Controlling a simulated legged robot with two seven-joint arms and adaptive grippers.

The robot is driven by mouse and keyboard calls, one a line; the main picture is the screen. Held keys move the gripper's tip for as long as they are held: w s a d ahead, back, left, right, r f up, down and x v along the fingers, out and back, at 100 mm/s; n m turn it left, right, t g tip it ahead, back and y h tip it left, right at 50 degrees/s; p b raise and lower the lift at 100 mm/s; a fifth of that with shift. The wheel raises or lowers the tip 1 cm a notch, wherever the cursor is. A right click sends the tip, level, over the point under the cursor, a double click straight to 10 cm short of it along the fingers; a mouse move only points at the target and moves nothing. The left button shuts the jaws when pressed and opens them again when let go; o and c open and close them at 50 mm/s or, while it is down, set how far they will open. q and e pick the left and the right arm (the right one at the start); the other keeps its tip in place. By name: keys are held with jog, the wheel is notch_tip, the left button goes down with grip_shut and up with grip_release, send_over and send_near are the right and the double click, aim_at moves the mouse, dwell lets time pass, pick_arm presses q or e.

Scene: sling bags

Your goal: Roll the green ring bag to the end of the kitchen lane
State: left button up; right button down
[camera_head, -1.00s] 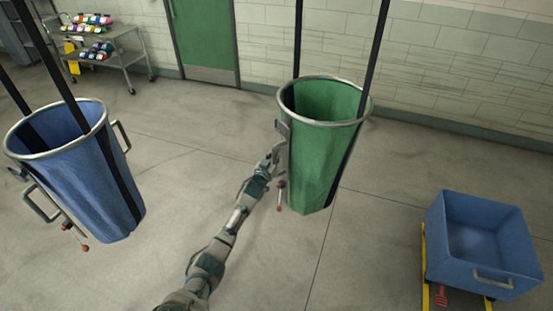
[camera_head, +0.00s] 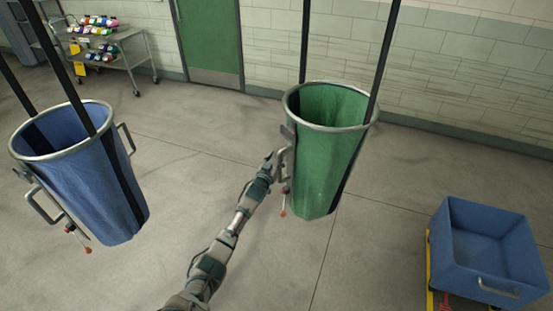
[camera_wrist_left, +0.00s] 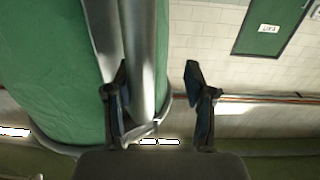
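The green ring bag (camera_head: 330,160) hangs open-topped from two black straps, with a metal ring (camera_head: 333,126) around its mouth. My left gripper (camera_head: 277,163) is at the metal handle on the bag's left side. In the left wrist view, the gripper (camera_wrist_left: 158,88) is open. A metal bar of the handle (camera_wrist_left: 140,60) lies between its fingers, close to the left finger and with a clear gap to the right one. The green fabric (camera_wrist_left: 50,70) fills the left of that view. My right gripper is not in view.
A blue ring bag (camera_head: 80,175) hangs at the left. A blue bin (camera_head: 490,250) on a yellow base stands at the lower right. A cart (camera_head: 125,60) with colourful items stands at the back left, beside a green door (camera_head: 210,40). Grey floor between them is clear.

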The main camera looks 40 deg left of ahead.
pick_arm(q)
jog(key=shift+d, duration=0.45)
jog(key=shift+s, duration=0.45)
jog(key=v, duration=1.1)
jog(key=shift+d, duration=0.2)
jog(key=shift+a+f, duration=0.1)
jog(key=shift+a, duration=0.15)
jog(key=shift+d, duration=0.2)
